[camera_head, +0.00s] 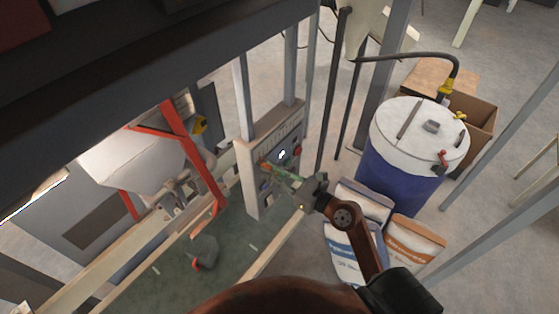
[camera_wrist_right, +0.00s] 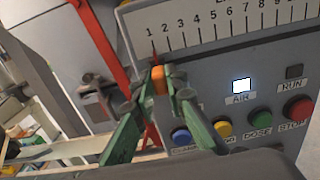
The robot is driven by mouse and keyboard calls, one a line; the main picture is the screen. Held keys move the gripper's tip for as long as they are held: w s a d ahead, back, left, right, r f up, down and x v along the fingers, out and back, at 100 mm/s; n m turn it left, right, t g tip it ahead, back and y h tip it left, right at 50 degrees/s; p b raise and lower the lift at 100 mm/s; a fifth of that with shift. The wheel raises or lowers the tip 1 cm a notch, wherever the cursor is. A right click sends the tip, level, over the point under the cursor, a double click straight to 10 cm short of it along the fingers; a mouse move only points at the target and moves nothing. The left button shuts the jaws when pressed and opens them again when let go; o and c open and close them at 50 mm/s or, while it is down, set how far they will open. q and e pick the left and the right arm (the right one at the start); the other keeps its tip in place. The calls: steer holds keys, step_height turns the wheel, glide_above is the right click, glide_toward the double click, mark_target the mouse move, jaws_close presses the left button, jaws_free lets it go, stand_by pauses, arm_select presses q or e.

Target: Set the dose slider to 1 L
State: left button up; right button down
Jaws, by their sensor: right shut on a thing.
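The dose slider shows in the right wrist view as an orange knob (camera_wrist_right: 158,80) with a thin red pointer above it. The pointer stands at about the 1 mark, at the left end of the numbered scale (camera_wrist_right: 215,25). My right gripper (camera_wrist_right: 165,82) has its green fingers shut on the orange knob, just below the scale. In the head view, my right gripper (camera_head: 268,169) reaches the front of the grey control panel (camera_head: 248,180), and its fingers cover the knob there. My left gripper is not in view.
Below the scale are a lit AIR lamp (camera_wrist_right: 241,86), a dark RUN lamp (camera_wrist_right: 294,72), and blue, yellow, green DOSE (camera_wrist_right: 259,118) and red STOP (camera_wrist_right: 298,109) buttons close to my fingers. A blue drum (camera_head: 400,180) and sacks (camera_head: 415,238) stand at right.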

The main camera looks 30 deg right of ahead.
steer(key=shift+a+f, duration=0.1)
steer(key=c, duration=1.9)
jaws_free()
steer(key=shift+s+a, duration=0.1)
steer(key=shift+a, duration=0.1)
steer(key=shift+c, duration=0.2)
steer(key=shift+d, duration=0.1)
steer(key=v, duration=1.2)
steer(key=shift+d, duration=0.1)
